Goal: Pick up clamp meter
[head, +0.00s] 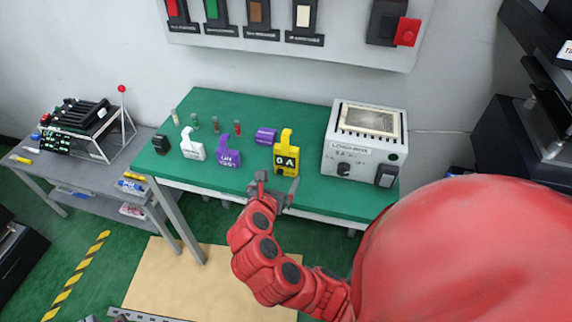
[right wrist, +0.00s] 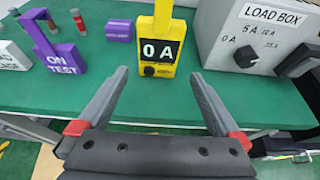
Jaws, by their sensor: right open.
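The clamp meter (head: 286,158) is yellow with a black display reading "0 A" and a clamp loop at its top. It stands upright on the green table, left of the load box. In the right wrist view the clamp meter (right wrist: 160,55) is straight ahead, with a dark knob below its display. My right gripper (head: 274,183) is at the table's front edge, just in front of the meter. In the right wrist view its two grey fingers (right wrist: 162,85) are spread apart and empty, with the meter beyond their tips. My left gripper is not in view.
The load box (head: 365,145) stands right of the meter on the green table (head: 225,105). A purple block (head: 265,136), a purple "ON TEST" tag (head: 229,152) and a white tag (head: 192,147) stand to the left. Several small cylinders stand behind the tags.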

